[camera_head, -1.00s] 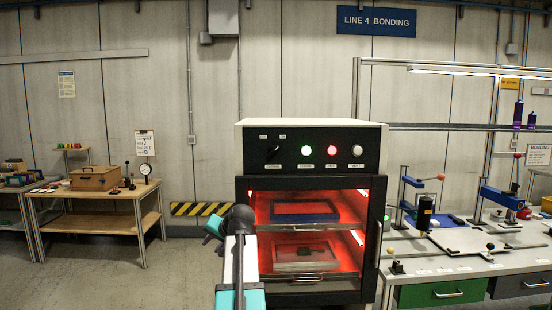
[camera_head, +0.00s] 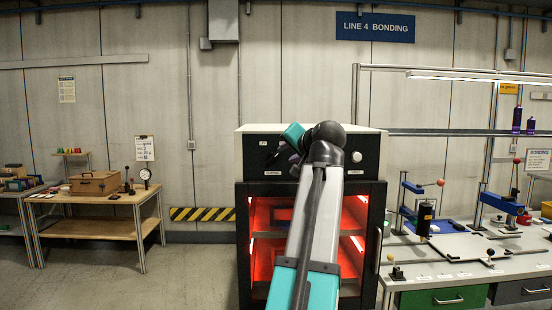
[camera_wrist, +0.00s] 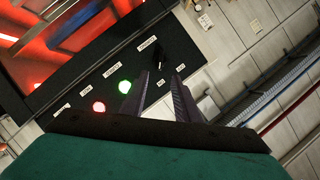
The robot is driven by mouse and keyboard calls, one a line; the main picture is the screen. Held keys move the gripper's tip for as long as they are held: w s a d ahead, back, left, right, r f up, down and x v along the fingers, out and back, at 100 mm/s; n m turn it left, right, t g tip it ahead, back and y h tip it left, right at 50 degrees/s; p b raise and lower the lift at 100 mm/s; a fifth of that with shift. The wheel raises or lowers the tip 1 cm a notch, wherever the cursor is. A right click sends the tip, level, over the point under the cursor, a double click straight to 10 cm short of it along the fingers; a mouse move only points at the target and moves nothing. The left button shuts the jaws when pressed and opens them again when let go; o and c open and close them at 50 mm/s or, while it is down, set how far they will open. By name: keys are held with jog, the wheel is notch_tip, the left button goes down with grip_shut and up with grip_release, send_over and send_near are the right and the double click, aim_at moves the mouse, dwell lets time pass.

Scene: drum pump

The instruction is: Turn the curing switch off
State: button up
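The curing switch (camera_wrist: 158,61) is a dark knob on the black control panel of the oven, below a small white name label in the wrist view. Two small white position labels sit beside it. Its exact setting is hard to read there. In the head view the gripper and arm largely cover it. My gripper (camera_wrist: 159,80) is open and empty, its two dark fingers apart and pointing at the panel around the switch area. I cannot tell whether they touch it. In the head view my gripper (camera_head: 283,154) is in front of the panel's left half.
The green lamp (camera_wrist: 124,86) and red lamp (camera_wrist: 99,106) glow on the panel beside the switch. The oven (camera_head: 381,225) glows red inside, partly behind my arm. A white button (camera_head: 357,156) is at the panel's right. A bench (camera_head: 450,268) stands right; a wooden table (camera_head: 95,197) stands left.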

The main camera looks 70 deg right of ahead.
aim_at(274, 158)
jog(key=shift+r, duration=0.1)
dwell(0.3)
jog(key=p+x, duration=0.3)
jog(key=x, duration=1)
jog(key=shift+w+d, duration=0.1)
jog(key=shift+d, duration=0.25)
grip_shut()
